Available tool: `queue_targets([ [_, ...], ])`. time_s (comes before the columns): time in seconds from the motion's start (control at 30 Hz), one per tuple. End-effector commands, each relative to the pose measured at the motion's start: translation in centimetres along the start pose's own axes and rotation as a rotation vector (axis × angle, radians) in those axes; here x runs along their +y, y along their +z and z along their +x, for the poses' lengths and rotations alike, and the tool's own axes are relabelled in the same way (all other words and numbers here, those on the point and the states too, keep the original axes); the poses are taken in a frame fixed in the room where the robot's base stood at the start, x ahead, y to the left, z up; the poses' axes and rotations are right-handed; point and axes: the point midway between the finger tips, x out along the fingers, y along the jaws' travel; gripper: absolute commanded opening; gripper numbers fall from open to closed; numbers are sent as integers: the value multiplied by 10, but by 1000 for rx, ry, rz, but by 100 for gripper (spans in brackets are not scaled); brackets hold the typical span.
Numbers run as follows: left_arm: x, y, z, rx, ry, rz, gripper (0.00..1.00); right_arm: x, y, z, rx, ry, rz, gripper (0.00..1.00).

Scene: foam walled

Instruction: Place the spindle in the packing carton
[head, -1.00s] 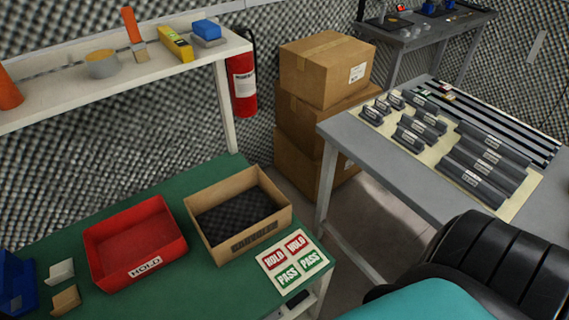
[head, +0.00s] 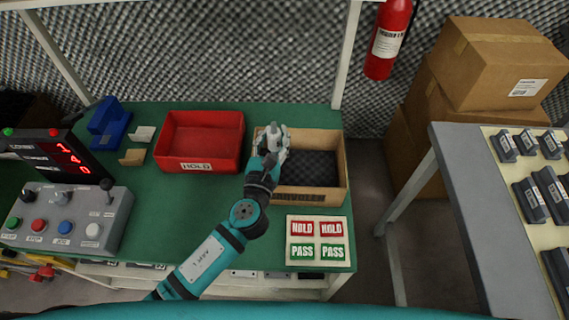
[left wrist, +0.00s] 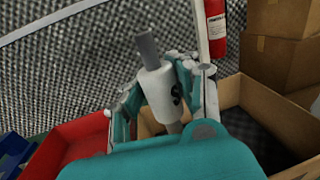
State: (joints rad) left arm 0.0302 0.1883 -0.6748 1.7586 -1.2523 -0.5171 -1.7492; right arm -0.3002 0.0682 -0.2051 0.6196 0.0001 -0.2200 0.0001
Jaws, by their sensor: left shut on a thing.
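The spindle (left wrist: 157,88), with a thick white body and a grey shaft, stands nearly upright between the fingers of my left gripper (left wrist: 165,98) in the left wrist view. In the head view my left gripper (head: 270,145) is shut on the spindle, which is small and partly hidden there. It is over the left side of the packing carton (head: 312,196). The carton is an open brown box with dark foam inside; its wall also shows in the left wrist view (left wrist: 268,112). The gripper covers the carton's left part. My right gripper is not in view.
A red HOLD tray (head: 200,166) stands left of the carton on the green bench. The HOLD/PASS card (head: 317,240) lies in front. A grey table (head: 465,200) stands right.

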Motion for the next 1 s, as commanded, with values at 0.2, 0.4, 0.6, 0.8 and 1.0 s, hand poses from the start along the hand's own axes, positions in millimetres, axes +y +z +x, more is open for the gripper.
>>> queue_targets([
  [0.2, 0, -32, 0, -2, 2, -1, 0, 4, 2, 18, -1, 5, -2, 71],
  [0.4, 0, -60, -1, -1, 1, 0, 0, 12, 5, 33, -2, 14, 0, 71],
  [0.6, 1, -68, -1, -3, 2, -2, 0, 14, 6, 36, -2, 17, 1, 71],
  [0.8, 1, -68, -1, -3, 2, -2, 0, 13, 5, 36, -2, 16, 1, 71],
  [1.0, 1, -75, -1, -3, 2, -1, 0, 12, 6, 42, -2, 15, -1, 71],
])
